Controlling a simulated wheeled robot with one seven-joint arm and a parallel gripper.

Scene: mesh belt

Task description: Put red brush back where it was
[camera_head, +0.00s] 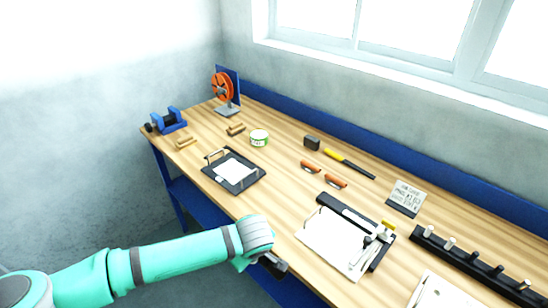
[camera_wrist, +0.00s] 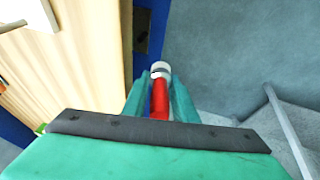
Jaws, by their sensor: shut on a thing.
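The red brush (camera_wrist: 160,101) shows in the wrist view as a red body with a pale grey and white end. It lies between the two teal fingers of my gripper (camera_wrist: 159,88), which is shut on it. In the head view my gripper (camera_head: 273,265) is at the front edge of the wooden workbench (camera_head: 285,190), low in the picture. The brush cannot be made out there. In the wrist view the brush is beside the blue bench edge, with grey floor to its right.
A clipboard-like tray (camera_head: 235,172) and a larger board with white paper (camera_head: 332,240) lie near the front edge. A black rack with pegs (camera_head: 470,262) is at the right. Orange-handled tools (camera_head: 336,181) and a hammer (camera_head: 350,164) lie further back. Bare wood lies between the two boards.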

